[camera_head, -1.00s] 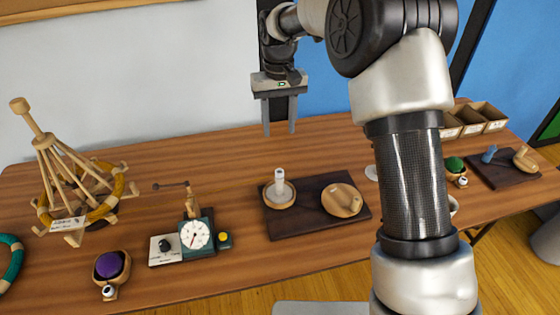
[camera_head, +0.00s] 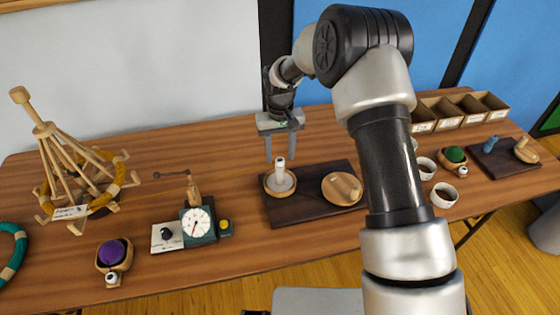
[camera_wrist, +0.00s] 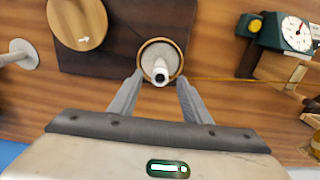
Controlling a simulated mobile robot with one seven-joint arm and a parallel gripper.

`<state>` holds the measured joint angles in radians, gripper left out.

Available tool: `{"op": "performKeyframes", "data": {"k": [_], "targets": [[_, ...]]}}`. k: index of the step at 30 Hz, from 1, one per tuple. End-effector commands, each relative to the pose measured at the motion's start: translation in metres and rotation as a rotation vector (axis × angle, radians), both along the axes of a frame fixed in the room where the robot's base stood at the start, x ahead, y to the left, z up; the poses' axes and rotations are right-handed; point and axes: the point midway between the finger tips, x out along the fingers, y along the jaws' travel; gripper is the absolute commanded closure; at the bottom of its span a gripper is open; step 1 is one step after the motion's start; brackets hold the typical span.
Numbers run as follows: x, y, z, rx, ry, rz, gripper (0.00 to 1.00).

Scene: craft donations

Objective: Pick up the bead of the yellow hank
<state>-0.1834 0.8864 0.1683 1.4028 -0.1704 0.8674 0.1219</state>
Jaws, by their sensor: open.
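The yellow hank (camera_head: 98,196) is looped around the wooden swift at the left, with a white tag on it. In the wrist view a thin yellow strand (camera_wrist: 225,79) runs from a round, wood-rimmed dish (camera_wrist: 143,52) off to the right. A pale upright cylinder (camera_wrist: 160,72) with a dark hole in its top stands in this dish; I cannot tell for sure whether it is the bead. The cylinder also shows in the head view (camera_head: 281,172). My gripper (camera_head: 281,157) is open and empty over the dish, its fingertips on either side of the cylinder in the wrist view.
A dark board (camera_head: 310,210) carries the dish and a wooden disc (camera_head: 336,187). A dial device (camera_head: 198,222) and a purple ball in a holder (camera_head: 114,252) stand to the left. White cups (camera_head: 444,195) and open boxes (camera_head: 448,112) are at the right.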

Motion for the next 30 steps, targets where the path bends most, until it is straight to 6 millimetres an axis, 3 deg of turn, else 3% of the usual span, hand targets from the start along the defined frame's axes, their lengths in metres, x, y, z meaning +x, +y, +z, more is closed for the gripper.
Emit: {"op": "performKeyframes", "data": {"k": [4,11,19,30], "targets": [[-0.0002,0.0000,-0.0143,0.000,0.000,0.000,0.56],[0.0001,0.0001,-0.0156,-0.001,-0.001,0.000,0.56],[0.0001,0.0001,-0.0154,-0.001,-0.001,0.000,0.98],[0.0003,0.0002,-0.0128,0.000,-0.002,0.000,0.99]]}}
